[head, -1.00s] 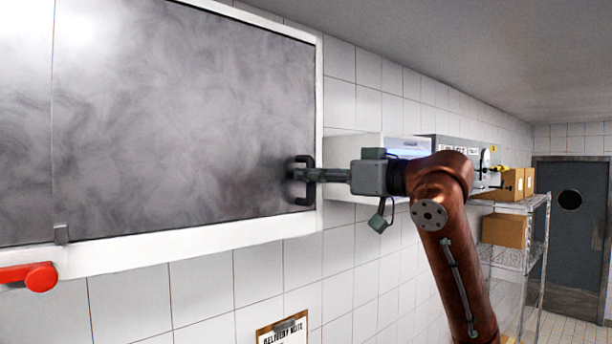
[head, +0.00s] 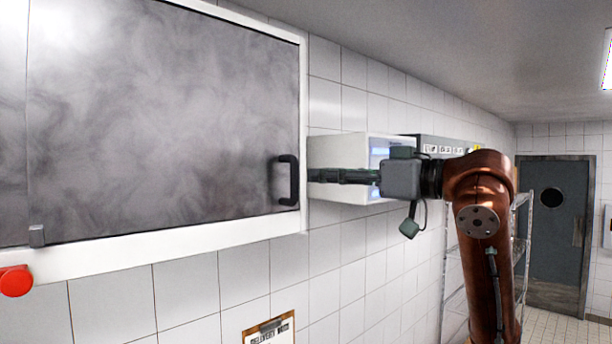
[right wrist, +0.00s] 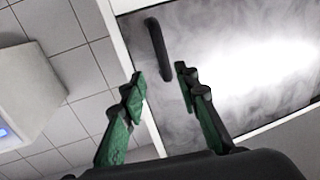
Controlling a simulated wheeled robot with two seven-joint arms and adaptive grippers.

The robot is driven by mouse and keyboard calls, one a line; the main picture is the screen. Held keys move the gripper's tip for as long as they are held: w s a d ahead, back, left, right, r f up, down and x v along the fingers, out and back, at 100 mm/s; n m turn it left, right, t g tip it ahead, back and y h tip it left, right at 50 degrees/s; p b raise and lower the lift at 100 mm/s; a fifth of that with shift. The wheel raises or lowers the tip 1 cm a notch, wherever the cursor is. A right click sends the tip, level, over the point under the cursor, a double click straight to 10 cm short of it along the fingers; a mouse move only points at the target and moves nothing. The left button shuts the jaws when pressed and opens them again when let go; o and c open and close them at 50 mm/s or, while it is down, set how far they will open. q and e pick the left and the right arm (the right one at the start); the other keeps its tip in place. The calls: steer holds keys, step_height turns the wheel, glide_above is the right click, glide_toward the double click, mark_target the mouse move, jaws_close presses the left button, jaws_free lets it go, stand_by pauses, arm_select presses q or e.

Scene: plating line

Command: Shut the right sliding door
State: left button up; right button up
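The right sliding door (head: 165,120) is a smoky grey panel in a white frame (head: 170,243). Its right edge reaches the frame's right upright, with no gap that I can see. A black bar handle (head: 292,180) stands upright near that edge. My right gripper (head: 314,175) is just right of the handle, apart from it. In the right wrist view the gripper (right wrist: 160,82) is open and empty, its green-padded fingers spread, with the handle (right wrist: 157,50) beyond the fingertips. My left gripper is not in view.
A white wall box (head: 340,150) sits right behind my right gripper. A red knob (head: 15,281) is below the frame at left. A clipboard (head: 268,330) hangs below. A wire shelf (head: 525,240) and a grey door (head: 560,225) are farther right.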

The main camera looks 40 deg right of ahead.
steer(key=shift+v, duration=2.25)
steer(key=shift+w, duration=0.15)
